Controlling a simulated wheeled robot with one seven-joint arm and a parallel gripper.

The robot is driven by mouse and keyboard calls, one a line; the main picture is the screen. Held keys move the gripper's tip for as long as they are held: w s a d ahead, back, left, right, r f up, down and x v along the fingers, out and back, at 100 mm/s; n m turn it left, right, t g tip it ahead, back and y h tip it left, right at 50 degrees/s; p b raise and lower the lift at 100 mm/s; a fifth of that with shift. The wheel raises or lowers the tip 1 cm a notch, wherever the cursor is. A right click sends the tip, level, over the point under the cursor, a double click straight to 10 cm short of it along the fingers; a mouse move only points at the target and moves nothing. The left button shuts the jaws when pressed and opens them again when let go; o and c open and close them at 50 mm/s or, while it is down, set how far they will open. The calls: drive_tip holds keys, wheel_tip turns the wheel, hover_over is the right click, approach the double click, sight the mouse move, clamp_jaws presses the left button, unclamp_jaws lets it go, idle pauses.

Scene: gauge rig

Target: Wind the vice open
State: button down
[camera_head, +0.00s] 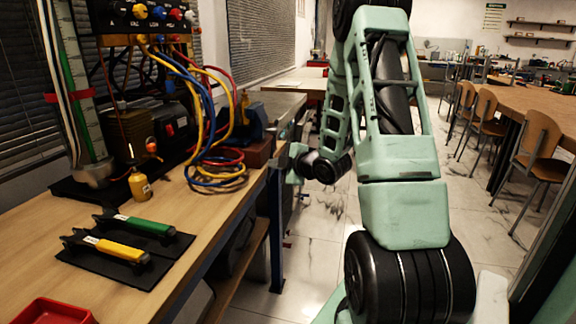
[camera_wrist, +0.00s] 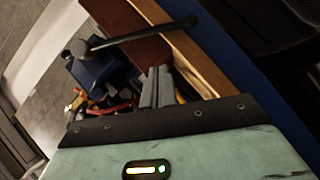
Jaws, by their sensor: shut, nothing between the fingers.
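The blue vice (camera_head: 257,122) stands at the far end of the workbench in the head view. In the wrist view, its blue body (camera_wrist: 102,74) shows at the left. Its dark handle bar (camera_wrist: 140,35) runs from a round end beside the body up to a knob at the upper right. My gripper (camera_wrist: 157,72) is shut and empty. Its fingertips appear just below the bar in that picture; I cannot tell whether they touch it. In the head view, my wrist hangs off the bench edge beside the vice, and the fingertips are not clear.
The wooden bench edge (camera_wrist: 185,45) lies near my fingers. Open floor lies right of the bench.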

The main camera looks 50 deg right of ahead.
drive_tip(key=shift+w+d+f, duration=1.15)
drive_tip(key=shift+w+d, duration=0.2)
drive_tip(key=shift+d, duration=0.05)
drive_tip(key=shift+f+b, duration=0.15)
drive_tip(key=shift+b, duration=0.2)
drive_tip(key=shift+d+f+b, duration=0.1)
drive_tip(key=shift+f+b, duration=0.1)
drive_tip(key=shift+b, duration=0.2)
drive_tip(key=shift+d, duration=0.1)
drive_tip(key=shift+w+d+b, duration=0.1)
drive_tip(key=shift+b, duration=0.5)
drive_tip(key=shift+f+n, duration=0.1)
drive_tip(key=shift+n, duration=0.2)
